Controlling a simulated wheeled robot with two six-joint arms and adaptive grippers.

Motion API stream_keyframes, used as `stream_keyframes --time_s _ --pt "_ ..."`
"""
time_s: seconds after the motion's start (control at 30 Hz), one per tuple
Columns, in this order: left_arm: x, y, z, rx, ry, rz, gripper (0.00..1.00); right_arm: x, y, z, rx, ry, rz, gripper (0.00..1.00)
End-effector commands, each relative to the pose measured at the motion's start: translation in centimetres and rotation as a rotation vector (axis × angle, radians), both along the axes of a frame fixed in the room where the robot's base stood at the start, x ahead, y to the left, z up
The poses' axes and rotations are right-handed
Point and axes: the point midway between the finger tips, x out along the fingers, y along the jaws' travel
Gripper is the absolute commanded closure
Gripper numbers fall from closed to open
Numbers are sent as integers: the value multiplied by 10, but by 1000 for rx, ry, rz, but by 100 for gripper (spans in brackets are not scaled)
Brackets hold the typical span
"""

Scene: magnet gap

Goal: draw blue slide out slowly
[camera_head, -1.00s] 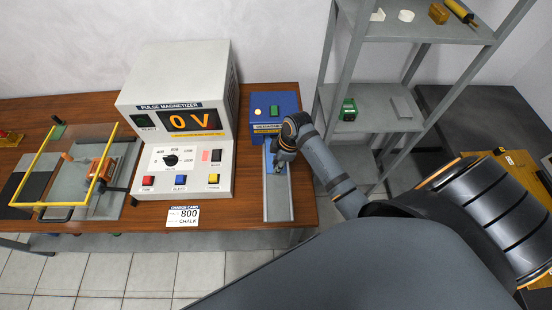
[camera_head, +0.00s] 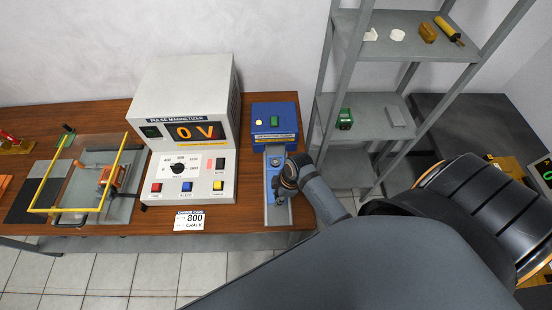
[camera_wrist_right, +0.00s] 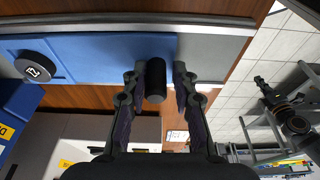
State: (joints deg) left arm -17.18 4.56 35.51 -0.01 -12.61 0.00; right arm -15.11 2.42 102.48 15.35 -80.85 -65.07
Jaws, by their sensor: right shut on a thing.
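The blue slide (camera_head: 277,214) lies in a grey track (camera_head: 287,227) that runs from the blue box (camera_head: 274,118) toward the table's front edge. Much of the slide is out of the box. In the right wrist view the slide (camera_wrist_right: 110,55) is a flat blue plate with a dark disc (camera_wrist_right: 37,70) on it near the box. A black cylindrical handle (camera_wrist_right: 155,80) stands at its outer end. My right gripper (camera_head: 281,196) is shut on this handle, with a finger on each side (camera_wrist_right: 156,84). The arm hides part of the slide in the head view. My left gripper is out of view.
The pulse magnetizer (camera_head: 190,130) stands left of the track and reads 0 V. A yellow-framed fixture (camera_head: 95,185) is farther left. A grey shelf (camera_head: 370,120) stands to the right.

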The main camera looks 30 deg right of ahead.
Motion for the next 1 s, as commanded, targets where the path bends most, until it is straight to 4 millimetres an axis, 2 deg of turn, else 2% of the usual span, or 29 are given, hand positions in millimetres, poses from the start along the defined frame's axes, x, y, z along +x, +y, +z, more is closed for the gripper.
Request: stream_keyframes --time_s 0.03,0.7,1.0 --pt "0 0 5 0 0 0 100 -11 3 -4 1 19 -1 95" --pt "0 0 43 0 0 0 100 -68 30 -4 1 19 -1 95" --pt "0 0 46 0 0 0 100 -76 34 -7 -2 17 1 95"
